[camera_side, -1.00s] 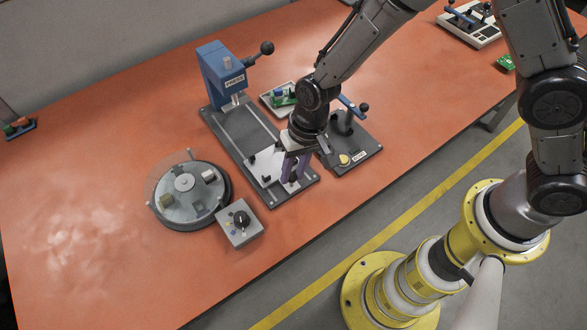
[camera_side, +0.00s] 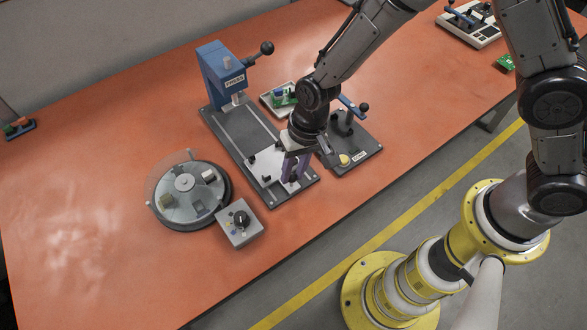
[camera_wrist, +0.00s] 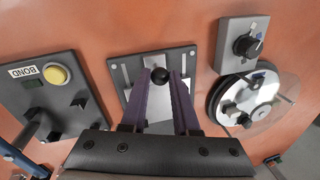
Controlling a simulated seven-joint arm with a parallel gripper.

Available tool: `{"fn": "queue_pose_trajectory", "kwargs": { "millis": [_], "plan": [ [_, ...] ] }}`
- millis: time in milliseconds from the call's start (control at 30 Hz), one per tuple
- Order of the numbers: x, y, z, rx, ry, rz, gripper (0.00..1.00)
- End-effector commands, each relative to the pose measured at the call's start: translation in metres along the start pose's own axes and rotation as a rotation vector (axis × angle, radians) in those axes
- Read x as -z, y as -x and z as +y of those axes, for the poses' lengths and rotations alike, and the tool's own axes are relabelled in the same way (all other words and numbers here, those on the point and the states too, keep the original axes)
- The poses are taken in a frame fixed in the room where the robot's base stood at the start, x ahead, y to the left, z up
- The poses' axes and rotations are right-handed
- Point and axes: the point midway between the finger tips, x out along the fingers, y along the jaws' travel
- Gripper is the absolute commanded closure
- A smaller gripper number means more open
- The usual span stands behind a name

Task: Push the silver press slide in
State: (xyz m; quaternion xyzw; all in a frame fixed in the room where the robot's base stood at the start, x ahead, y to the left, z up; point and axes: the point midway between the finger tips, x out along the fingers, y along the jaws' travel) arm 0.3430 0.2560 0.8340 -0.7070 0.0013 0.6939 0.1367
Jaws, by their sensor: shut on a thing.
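The silver press slide (camera_side: 262,164) lies on the dark rail base (camera_side: 247,130) of the blue press, near the end away from the press column (camera_side: 218,75). In the wrist view the slide's plate (camera_wrist: 181,98) shows between my fingers, with a round black knob (camera_wrist: 160,75) standing up at their tips. My gripper (camera_side: 292,180) is over the outer end of the slide. Its purple fingers are shut on the knob, also seen in the wrist view (camera_wrist: 159,82). My gripper hides part of the slide in the side view.
A turntable (camera_side: 187,193) with a clear guard and a grey dial box (camera_side: 239,222) stand to the left of the rail. A bonding station (camera_side: 355,145) with a yellow button is close on the right. A parts tray (camera_side: 279,98) sits behind.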

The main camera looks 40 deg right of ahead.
Motion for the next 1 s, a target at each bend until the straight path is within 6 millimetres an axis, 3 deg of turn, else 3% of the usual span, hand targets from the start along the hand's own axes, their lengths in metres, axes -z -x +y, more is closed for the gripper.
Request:
{"fn": "queue_pose_trajectory", "kwargs": {
  "millis": [267, 700, 1000],
  "plan": [
    [0.01, 0.0, -0.002, 0.002, -0.001, 0.002, 1.0],
    [0.095, -0.003, -0.019, 0.004, -0.002, 0.004, 1.0],
    [0.122, -0.004, -0.024, 0.002, 0.0, 0.003, 1.0]
  ]
}}
